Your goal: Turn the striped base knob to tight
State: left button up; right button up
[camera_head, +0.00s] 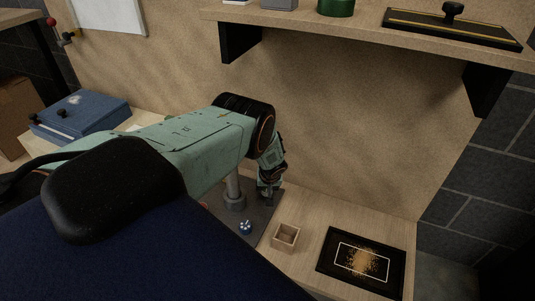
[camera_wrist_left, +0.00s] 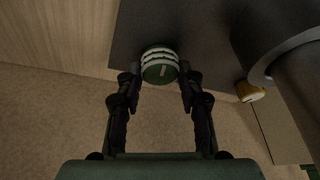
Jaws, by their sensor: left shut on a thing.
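The striped base knob (camera_wrist_left: 159,62) is round, with green and white bands and a pale mark on its green face. It shows in the left wrist view on a dark base plate (camera_wrist_left: 205,22). My left gripper (camera_wrist_left: 160,76) is shut on it, one finger on each side. In the head view my left gripper (camera_head: 269,188) points down at the back of the dark plate (camera_head: 263,218), beside a grey post (camera_head: 234,188); the knob cannot be made out there. The mark's meaning, tight or loose, cannot be read. My right gripper is not in view.
A blue-and-white knob (camera_head: 246,227) sits at the plate's front. A small wooden box (camera_head: 285,236) and a black tray (camera_head: 337,244) lie to the right. A shelf (camera_head: 350,37) overhangs; the wall is close behind.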

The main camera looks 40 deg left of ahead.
pick_arm(q)
jog(key=shift+m, duration=0.4)
jog(key=o, duration=1.2)
jog(key=shift+c, duration=0.2)
jog(key=shift+r, duration=0.1)
jog(key=v, duration=0.7)
jog(key=shift+s, duration=0.2)
jog(key=shift+r, duration=0.1)
